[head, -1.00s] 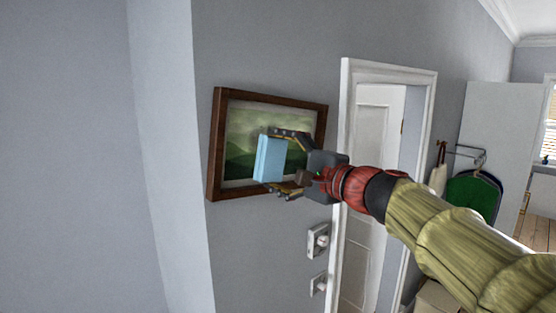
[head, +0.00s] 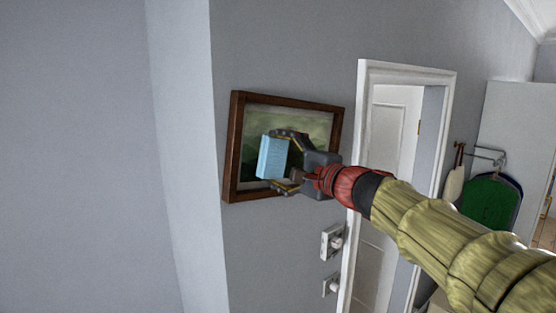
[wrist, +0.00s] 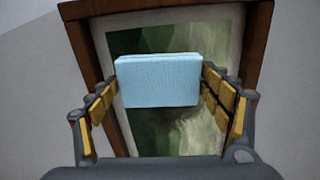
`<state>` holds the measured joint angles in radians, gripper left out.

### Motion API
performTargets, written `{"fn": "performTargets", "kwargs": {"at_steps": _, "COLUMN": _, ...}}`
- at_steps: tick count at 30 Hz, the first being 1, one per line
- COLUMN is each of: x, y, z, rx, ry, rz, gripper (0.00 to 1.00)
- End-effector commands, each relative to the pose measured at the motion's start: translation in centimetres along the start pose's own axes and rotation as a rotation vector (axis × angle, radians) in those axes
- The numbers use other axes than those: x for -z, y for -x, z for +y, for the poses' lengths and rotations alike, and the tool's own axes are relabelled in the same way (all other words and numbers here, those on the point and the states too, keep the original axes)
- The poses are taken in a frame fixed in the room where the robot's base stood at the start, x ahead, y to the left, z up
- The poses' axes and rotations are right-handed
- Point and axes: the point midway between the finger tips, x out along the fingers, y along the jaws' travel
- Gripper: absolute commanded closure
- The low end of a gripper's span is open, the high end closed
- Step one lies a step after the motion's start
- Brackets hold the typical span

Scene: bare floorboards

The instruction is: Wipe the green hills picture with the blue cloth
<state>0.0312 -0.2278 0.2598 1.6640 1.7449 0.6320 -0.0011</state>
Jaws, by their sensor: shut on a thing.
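The green hills picture (head: 312,127) hangs on the grey wall in a dark brown wooden frame with a pale mat. The blue cloth (head: 271,157) is a light blue folded block. My gripper (head: 277,160) is shut on it and holds it in front of the picture's lower left part. In the wrist view the cloth (wrist: 158,80) sits between the two yellow-padded fingers (wrist: 160,85), with the picture (wrist: 165,130) behind it. I cannot tell whether the cloth touches the picture. The cloth and gripper hide part of the hills.
A white door frame (head: 366,120) stands just right of the picture. Two white wall fittings (head: 332,241) sit below it. A wall corner lies close on the left. A rack with a green item (head: 490,203) hangs farther right.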

Motion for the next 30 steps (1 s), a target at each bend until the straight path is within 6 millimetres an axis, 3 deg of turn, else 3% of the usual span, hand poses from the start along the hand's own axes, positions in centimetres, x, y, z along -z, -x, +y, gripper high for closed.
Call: {"fn": "performTargets", "kwargs": {"at_steps": 30, "x": 0.0, "y": -1.3, "z": 0.0, "rx": 0.0, "ry": 0.001, "rz": -0.001, "gripper": 0.41}}
